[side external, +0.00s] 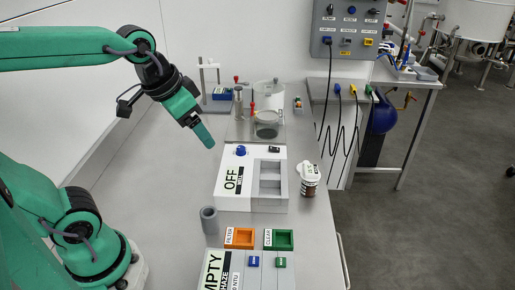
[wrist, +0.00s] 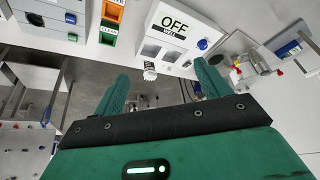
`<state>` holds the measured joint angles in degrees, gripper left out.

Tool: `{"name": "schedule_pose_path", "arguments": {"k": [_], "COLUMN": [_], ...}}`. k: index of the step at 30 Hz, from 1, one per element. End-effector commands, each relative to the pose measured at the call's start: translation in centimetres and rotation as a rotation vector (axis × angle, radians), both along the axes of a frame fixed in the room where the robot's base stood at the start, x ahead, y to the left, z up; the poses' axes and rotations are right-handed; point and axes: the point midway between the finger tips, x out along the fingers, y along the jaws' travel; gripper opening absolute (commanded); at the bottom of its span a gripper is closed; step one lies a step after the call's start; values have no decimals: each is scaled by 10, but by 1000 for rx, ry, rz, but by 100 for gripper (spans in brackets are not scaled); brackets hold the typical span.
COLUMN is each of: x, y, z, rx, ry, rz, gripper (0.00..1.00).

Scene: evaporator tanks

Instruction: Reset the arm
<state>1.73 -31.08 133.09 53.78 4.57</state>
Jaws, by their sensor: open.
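My green arm reaches in from the left in the side external view. My gripper (side external: 204,135) hangs in the air above the bench, to the upper left of the white box marked OFF (side external: 232,180), touching nothing. In the wrist view my gripper (wrist: 163,82) shows two green fingers spread wide apart with nothing between them. The white OFF box also shows at the top of the wrist view (wrist: 190,22), beyond the fingers.
A capped jar (side external: 310,182) stands right of the OFF box. A grey tube (side external: 209,220), an orange FILTER tray (side external: 240,237) and a green CLEAR tray (side external: 279,239) are nearer. Tank apparatus (side external: 268,95) stands behind. The bench's left side (side external: 160,200) is clear.

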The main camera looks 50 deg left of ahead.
Motion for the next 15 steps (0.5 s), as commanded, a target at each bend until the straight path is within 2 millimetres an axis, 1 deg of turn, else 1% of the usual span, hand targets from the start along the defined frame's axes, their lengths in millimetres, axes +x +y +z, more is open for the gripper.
{"name": "schedule_pose_path", "arguments": {"k": [1, 6, 9, 15], "x": [-10, -33, -41, -47], "y": [2, 6, 7, 8], "z": [-3, -13, -18, -22], "rx": [-6, -24, -32, -37], "ry": [-15, -49, -61, -69], "rz": [18, 70, 89, 103], "gripper": [76, 76, 76, 76]}}
